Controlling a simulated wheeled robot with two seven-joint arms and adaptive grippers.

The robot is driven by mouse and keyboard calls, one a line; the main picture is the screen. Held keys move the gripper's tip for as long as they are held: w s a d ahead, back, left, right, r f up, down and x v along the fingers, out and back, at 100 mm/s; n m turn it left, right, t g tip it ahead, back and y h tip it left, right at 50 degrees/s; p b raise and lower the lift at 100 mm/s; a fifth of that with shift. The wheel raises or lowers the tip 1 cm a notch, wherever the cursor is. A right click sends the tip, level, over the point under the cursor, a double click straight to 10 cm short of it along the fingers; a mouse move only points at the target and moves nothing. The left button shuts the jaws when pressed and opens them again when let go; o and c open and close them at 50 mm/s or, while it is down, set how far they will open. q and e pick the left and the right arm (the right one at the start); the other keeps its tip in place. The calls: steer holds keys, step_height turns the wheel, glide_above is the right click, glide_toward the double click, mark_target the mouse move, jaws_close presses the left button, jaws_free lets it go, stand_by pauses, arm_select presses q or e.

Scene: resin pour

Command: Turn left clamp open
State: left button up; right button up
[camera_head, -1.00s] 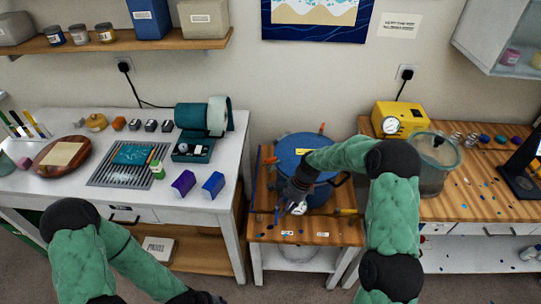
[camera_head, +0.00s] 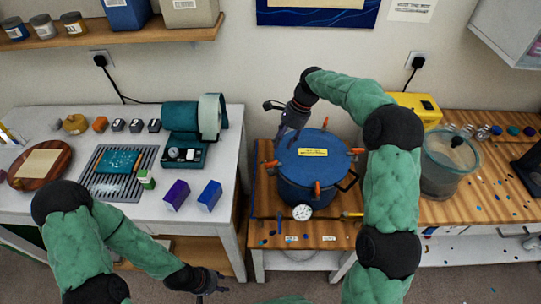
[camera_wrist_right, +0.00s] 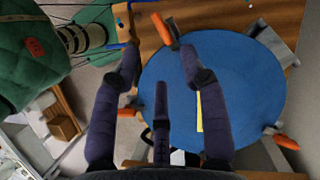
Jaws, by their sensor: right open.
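The pressure pot (camera_head: 308,195) with its blue lid (camera_head: 300,165) stands on the low wooden table, and orange clamps sit around its rim. The left clamp (camera_head: 270,163) sticks out at the lid's left edge. My right gripper (camera_head: 288,137) is open and empty, above the lid's back-left part and up from the left clamp. In the right wrist view its fingers (camera_wrist_right: 158,55) are spread over the blue lid, with an orange clamp (camera_wrist_right: 165,30) beyond and between the tips. My left gripper (camera_head: 214,282) is low at the front, away from the pot; its fingers are too small to read.
A pressure gauge (camera_head: 302,212) is at the pot's front. An orange front clamp (camera_head: 317,189) and right clamp (camera_head: 357,151) are on the rim. A clear vessel (camera_head: 447,165) stands on the right bench. The white bench (camera_head: 125,205) at left holds boxes and tools.

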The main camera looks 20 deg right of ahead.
mark_target(271, 163)
steer(key=b+x, duration=0.2)
steer(key=x, duration=0.8)
steer(key=shift+s, duration=0.1)
jaws_close()
